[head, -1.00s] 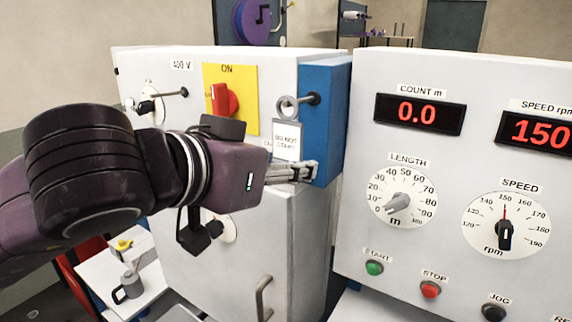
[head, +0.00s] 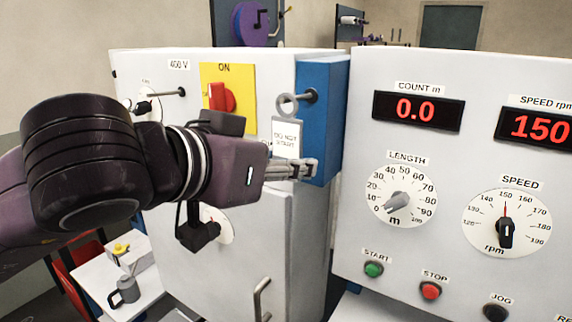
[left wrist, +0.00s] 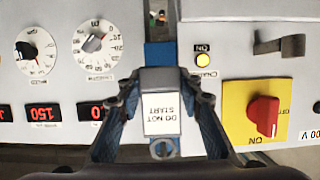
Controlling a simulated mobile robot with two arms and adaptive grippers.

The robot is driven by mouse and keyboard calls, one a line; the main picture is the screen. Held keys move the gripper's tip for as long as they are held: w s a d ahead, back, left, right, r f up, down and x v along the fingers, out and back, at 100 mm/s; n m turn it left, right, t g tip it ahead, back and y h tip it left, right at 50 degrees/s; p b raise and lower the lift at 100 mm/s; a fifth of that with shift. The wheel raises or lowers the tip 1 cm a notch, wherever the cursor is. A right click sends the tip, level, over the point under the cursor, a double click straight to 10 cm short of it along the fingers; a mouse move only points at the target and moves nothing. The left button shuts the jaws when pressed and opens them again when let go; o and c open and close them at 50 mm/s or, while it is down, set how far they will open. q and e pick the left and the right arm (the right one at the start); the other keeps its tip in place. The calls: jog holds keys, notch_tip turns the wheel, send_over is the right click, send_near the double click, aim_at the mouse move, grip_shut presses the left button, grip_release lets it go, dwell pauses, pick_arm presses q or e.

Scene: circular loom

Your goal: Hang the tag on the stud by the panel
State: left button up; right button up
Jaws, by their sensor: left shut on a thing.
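The white tag (head: 286,138) reads DO NOT START and has a grey ring (head: 287,105) at its top. My left gripper (head: 305,169) is shut on the tag's lower part and holds it upright beside the blue panel (head: 325,115). The stud (head: 310,97) sticks out from the blue panel, its free end by the ring. I cannot tell whether the ring is around the stud or just in front of it. In the left wrist view the tag (left wrist: 163,117) shows upside down between the fingers, ring (left wrist: 163,149) at the bottom. My right gripper is not in view.
A white cabinet with a red switch (head: 221,97) and another rod (head: 172,93) is behind my left arm. The control panel (head: 460,75) with displays, dials and buttons stands close to the right.

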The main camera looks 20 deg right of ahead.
pick_arm(q)
jog(key=shift+f, duration=0.15)
jog(key=o, duration=1.4)
jog(key=shift+a, duration=0.1)
jog(key=shift+f+b+v, duration=0.15)
jog(key=shift+b+v, duration=0.2)
jog(key=shift+v, duration=1.85)
jog(key=shift+f+b+v, duration=0.15)
jog(key=shift+b+v, duration=0.15)
jog(key=shift+v, duration=1.9)
jog(key=shift+s, duration=0.1)
